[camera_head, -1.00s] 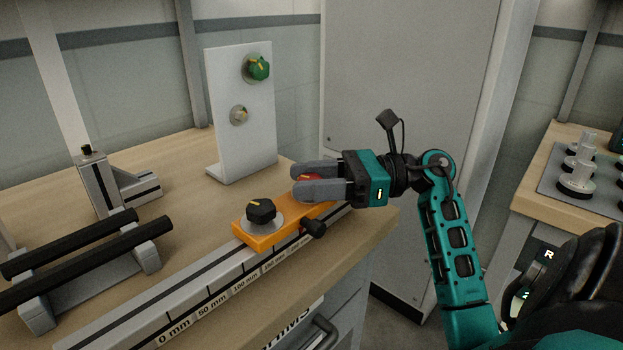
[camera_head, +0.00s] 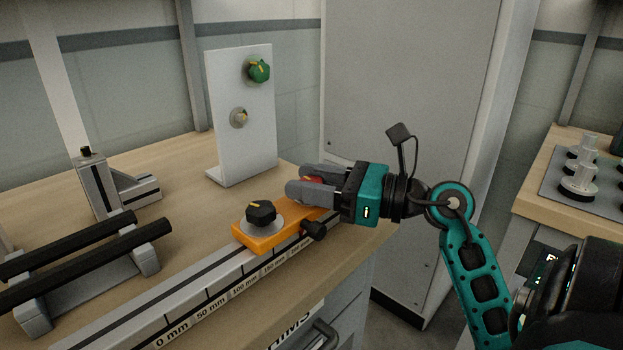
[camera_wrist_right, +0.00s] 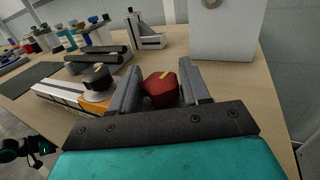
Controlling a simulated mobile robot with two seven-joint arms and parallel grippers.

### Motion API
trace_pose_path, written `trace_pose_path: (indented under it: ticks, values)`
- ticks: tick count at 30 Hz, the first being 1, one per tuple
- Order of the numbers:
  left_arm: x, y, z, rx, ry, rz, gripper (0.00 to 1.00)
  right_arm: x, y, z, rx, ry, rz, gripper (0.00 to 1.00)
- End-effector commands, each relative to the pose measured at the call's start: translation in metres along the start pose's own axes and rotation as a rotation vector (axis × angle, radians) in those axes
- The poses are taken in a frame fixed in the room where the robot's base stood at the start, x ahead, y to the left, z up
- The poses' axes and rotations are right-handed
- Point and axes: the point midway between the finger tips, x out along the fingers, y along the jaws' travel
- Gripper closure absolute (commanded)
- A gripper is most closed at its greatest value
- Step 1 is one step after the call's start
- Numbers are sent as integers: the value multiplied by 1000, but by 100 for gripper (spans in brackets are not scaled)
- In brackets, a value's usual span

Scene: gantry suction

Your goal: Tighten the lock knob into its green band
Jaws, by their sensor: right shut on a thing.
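My right gripper (camera_head: 309,181) is shut on a red knob (camera_head: 315,180) at the right end of the orange carriage (camera_head: 262,238). In the right wrist view the red knob (camera_wrist_right: 160,89) sits between the two grey fingers, with a yellow mark on its top. The fingers hide its base, and I see no green band there. A black knob (camera_head: 261,212) on a pale disc stands at the carriage's left end. A small black side knob (camera_head: 314,230) sticks out at the front. A teal and black part, apparently of my left arm, shows in the wrist view; its fingers cannot be made out.
The carriage sits on a rail (camera_head: 206,293) with a millimetre scale along the bench's front edge. Behind stands a white panel (camera_head: 240,150) with a green knob (camera_head: 259,71) and a small grey knob (camera_head: 239,118). Black bars (camera_head: 80,250) lie on a grey stand at left.

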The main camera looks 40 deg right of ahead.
Motion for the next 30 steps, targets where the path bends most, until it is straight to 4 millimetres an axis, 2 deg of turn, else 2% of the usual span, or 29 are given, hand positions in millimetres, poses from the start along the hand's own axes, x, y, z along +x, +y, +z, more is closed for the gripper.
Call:
trace_pose_path:
  ticks: [9,22,23,28,30]
  values:
    - [-5,0,-7,-1,0,0,57,0,0,0,4,3,-93,84]
    - [-4,2,-8,-9,2,0,57,0,0,-1,3,3,-102,84]
    - [-4,2,-8,-9,2,0,57,0,0,-1,3,3,-102,51]
    - [-4,2,-8,-8,2,0,57,0,0,-1,3,3,-102,34]
    - [-4,2,-8,-8,2,0,57,0,0,-1,2,2,-102,33]
